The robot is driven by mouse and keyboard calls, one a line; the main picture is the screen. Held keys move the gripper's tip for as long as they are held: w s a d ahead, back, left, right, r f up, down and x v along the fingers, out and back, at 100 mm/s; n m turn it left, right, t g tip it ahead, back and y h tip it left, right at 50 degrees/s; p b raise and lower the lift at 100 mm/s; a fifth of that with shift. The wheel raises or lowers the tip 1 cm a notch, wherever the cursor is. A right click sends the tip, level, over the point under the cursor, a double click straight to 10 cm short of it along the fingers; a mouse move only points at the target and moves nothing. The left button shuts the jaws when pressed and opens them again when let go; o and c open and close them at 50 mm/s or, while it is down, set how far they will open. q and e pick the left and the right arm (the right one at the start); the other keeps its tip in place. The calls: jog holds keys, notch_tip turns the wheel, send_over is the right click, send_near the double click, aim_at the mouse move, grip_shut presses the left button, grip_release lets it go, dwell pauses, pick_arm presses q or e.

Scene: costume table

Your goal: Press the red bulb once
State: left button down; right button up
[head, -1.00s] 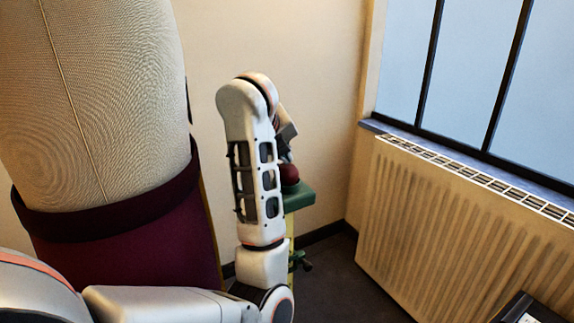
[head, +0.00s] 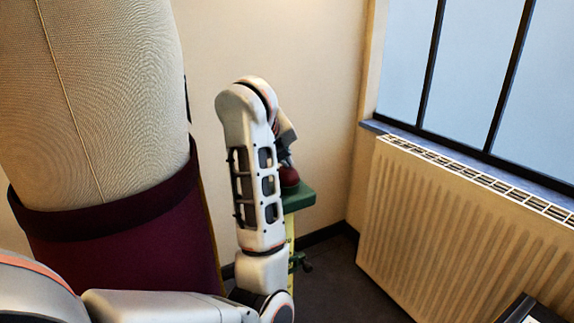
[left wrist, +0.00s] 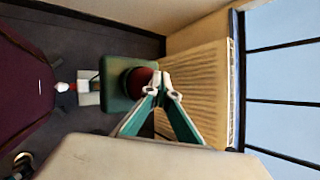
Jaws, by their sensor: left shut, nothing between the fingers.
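The red bulb (head: 289,177) sits on a small green platform (head: 302,199) in the middle of the head view, partly hidden behind my left arm. In the left wrist view the bulb (left wrist: 138,82) shows as a dark red dome on the green platform (left wrist: 114,92). My left gripper (head: 288,162) is shut and empty, pointing down at the top of the bulb. In the left wrist view its fingertips (left wrist: 160,85) meet and overlap the bulb's right edge. I cannot tell whether they touch it. My right gripper is not in view.
A dress form (head: 95,110) with a maroon lower part (head: 125,250) stands close on the left. A ribbed radiator (head: 450,230) under a window (head: 470,80) is on the right. Dark floor (head: 345,285) is open between the platform and the radiator.

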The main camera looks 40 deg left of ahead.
aim_at(285, 169)
pick_arm(q)
jog(key=shift+f, duration=0.4)
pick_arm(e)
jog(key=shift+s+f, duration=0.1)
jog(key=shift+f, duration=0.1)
pick_arm(q)
jog(key=shift+r, duration=0.1)
jog(key=shift+r+p, duration=0.6)
jog(key=shift+r, duration=0.85)
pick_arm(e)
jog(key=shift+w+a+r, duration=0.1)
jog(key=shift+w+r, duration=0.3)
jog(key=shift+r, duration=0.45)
pick_arm(q)
jog(key=shift+w+f, duration=0.1)
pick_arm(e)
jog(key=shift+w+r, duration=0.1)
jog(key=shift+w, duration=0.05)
pick_arm(q)
notch_tip(285, 169, up, 5)
jog(key=p, duration=0.3)
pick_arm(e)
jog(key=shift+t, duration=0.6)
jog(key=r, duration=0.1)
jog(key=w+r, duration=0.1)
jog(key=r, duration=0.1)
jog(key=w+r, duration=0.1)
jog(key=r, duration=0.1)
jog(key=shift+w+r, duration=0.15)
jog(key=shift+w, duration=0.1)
